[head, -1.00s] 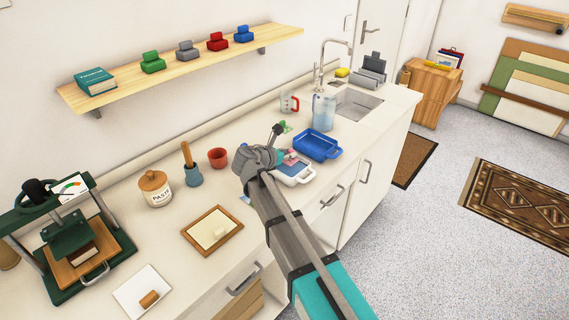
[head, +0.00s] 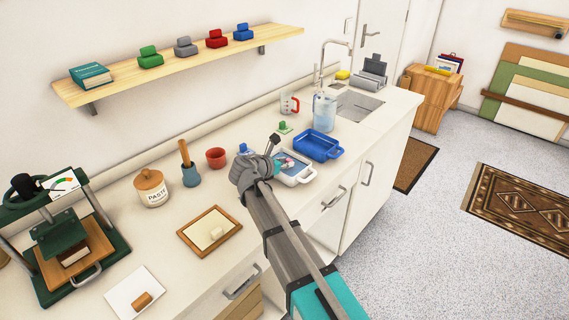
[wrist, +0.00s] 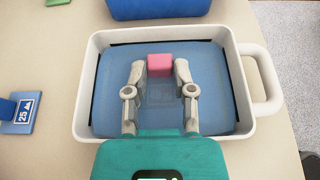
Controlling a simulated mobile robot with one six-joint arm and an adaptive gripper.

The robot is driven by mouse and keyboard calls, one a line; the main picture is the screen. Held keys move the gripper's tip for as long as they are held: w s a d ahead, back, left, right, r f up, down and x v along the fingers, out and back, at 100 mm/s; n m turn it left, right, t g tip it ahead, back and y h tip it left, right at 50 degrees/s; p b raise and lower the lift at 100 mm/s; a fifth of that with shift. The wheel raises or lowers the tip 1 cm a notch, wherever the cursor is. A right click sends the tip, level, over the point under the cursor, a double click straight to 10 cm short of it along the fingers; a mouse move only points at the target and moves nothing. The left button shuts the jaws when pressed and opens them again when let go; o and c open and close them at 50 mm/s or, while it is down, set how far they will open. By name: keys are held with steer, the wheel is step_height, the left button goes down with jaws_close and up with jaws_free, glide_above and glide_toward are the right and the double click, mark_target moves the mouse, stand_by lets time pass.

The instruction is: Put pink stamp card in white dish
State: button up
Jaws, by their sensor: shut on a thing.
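The pink stamp card shows as a small pink block (wrist: 160,65) between my gripper's fingertips (wrist: 160,72) in the wrist view. My gripper is shut on it; any flat card part is hard to make out. The white dish (wrist: 262,75), with one handle on the right, lies below my gripper, and the pink block is over its blue inside. I cannot tell whether the block touches the blue surface. In the head view the white dish (head: 305,180) is partly hidden by my arm.
A blue dish (head: 318,146) stands just behind the white dish. A blue stamp card (wrist: 22,115) lies to its left, and a green one (head: 283,127) lies farther back. A clear pitcher (head: 324,112) stands near the sink. A framed board (head: 208,232) lies nearer on the counter.

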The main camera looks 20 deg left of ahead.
steer(key=shift+f, duration=0.2)
steer(key=o, duration=0.8)
steer(key=shift+r, duration=0.1)
steer(key=shift+r, duration=0.2)
steer(key=p+v, duration=0.4)
steer(key=v, duration=0.8)
steer(key=shift+d+p, duration=0.1)
steer(key=shift+p, duration=0.2)
